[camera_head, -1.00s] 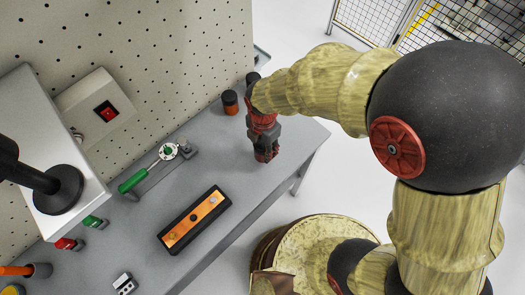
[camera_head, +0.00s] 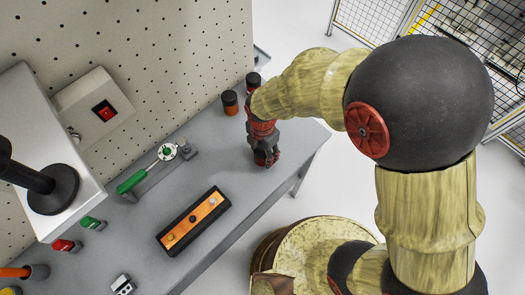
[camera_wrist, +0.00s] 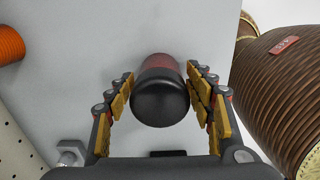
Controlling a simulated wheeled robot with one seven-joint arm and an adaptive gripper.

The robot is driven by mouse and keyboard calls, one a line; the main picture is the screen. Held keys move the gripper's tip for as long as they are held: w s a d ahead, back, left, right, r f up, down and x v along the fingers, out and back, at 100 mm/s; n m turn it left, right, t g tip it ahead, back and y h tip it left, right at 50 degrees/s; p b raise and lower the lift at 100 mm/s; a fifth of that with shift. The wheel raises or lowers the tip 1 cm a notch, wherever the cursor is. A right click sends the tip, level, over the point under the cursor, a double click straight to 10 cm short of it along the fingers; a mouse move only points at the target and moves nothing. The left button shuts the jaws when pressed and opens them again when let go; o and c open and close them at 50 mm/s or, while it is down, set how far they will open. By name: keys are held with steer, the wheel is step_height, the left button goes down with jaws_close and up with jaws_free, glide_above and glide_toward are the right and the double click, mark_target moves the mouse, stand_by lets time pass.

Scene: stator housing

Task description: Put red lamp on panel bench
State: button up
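The red lamp, a cylinder with a rounded black end, shows between my fingers in the wrist view (camera_wrist: 160,95), its red part farther from the camera. My gripper (camera_head: 265,160) is over the right end of the grey panel bench (camera_head: 285,185) in the head view. In the wrist view its fingers (camera_wrist: 160,75) stand on both sides of the lamp, with thin gaps showing, so it looks open around it. In the head view the fingers mostly hide the lamp. Whether its lower end touches the bench top is hard to tell.
An orange jar with a dark top (camera_head: 230,102) stands left of my gripper by the pegboard (camera_head: 180,50). A green-handled clamp (camera_head: 150,170), an orange-topped black box (camera_head: 194,220), and small red (camera_head: 66,245) and green (camera_head: 92,223) pieces lie farther left. The bench's front right edge is clear.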

steer(key=shift+o, duration=0.4)
step_height(320, 180, up, 12)
steer(key=shift+r+p, duration=0.2)
steer(key=shift+p, duration=1.05)
steer(key=s+d+r+m+t, duration=0.2)
steer(key=s+d+r+m, duration=0.2)
steer(key=d+r+m, duration=0.6)
steer(key=s+d+r+m+t, duration=0.3)
steer(key=d+r+m, duration=0.7)
steer(key=m, duration=0.7)
steer(key=s+d, duration=0.1)
steer(key=d, duration=0.1)
steer(key=shift+d+m+t, duration=0.3)
steer(key=shift+d+m, duration=0.05)
steer(key=shift+m, duration=0.05)
steer(key=shift+w+r, duration=0.1)
step_height(320, 180, down, 2)
steer(key=shift+f+b, duration=0.15)
steer(key=shift+b, duration=1)
